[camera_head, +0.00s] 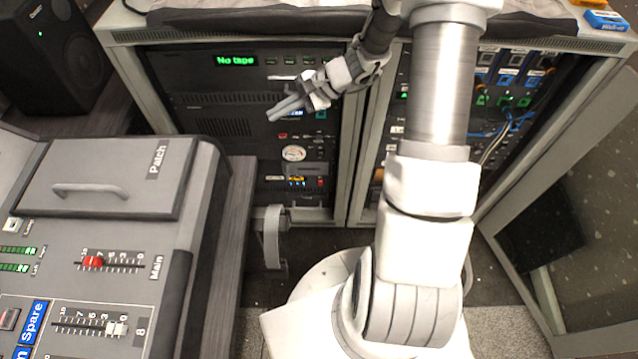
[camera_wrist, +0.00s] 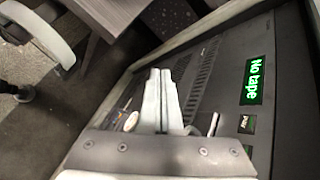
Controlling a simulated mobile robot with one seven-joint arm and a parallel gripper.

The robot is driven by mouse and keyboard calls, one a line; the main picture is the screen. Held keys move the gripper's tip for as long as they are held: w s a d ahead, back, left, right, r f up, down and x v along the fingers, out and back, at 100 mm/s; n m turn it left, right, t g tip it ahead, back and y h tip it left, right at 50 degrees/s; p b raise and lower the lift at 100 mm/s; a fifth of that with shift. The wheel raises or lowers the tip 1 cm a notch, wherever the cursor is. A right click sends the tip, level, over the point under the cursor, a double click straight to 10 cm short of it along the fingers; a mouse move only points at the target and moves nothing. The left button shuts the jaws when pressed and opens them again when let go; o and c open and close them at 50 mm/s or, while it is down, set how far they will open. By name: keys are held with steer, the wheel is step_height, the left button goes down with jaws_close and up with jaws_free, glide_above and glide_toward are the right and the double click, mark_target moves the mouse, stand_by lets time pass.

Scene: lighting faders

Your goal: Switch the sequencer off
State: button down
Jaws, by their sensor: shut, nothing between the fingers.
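My gripper (camera_head: 287,108) is shut and empty, in front of the left equipment rack in the head view. Its fingers point left and down, near the middle units of that rack. In the wrist view the closed fingers (camera_wrist: 160,74) stand over the dark rack panel. I cannot tell whether they touch it. No label naming the sequencer is readable, so I cannot tell which unit it is. A unit with a green "No tape" display (camera_head: 237,61) is at the top of the rack; the display also shows in the wrist view (camera_wrist: 254,81). My gripper hides part of the panels.
A mixing desk (camera_head: 190,235) with faders fills the lower left. A black speaker (camera_head: 60,60) stands behind it. A second rack (camera_head: 500,100) with blue cables is at the right, beside an open glass door (camera_head: 590,200). A round gauge (camera_head: 293,153) sits below my gripper.

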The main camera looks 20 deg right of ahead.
mark_target(321, 182)
steer(key=w+d+f+m+t+b, duration=0.1)
steer(key=d+f+m+t+b, duration=0.2)
steer(key=f, duration=0.6)
steer(key=w+d+f+m+h, duration=0.1)
steer(key=d+f+m, duration=0.1)
steer(key=f+m, duration=0.5)
steer(key=w+d+f+m+t+b, duration=0.1)
steer(key=d+f+m+t+b, duration=0.15)
steer(key=f, duration=0.85)
steer(key=s+d+f+m+h+b, duration=0.1)
steer(key=s+f+m+h, duration=0.1)
steer(key=f, duration=0.9)
steer(key=s+d+f+m+h+b, duration=0.1)
steer(key=s+f+m, duration=0.4)
steer(key=f, duration=0.6)
steer(key=shift+m+t+h+b, duration=0.45)
steer(key=shift+m+h+b, duration=0.2)
steer(key=shift+m+h, duration=0.45)
steer(key=shift+f, duration=0.1)
steer(key=w+d+f+b, duration=0.1)
steer(key=w+d+b, duration=0.2)
steer(key=w+b, duration=0.3)
steer(key=shift+w+d, duration=0.15)
steer(key=shift+w, duration=0.9)
steer(key=shift+w+d+f, duration=0.1)
steer(key=shift+w+d, duration=0.05)
steer(key=shift+w, duration=0.2)
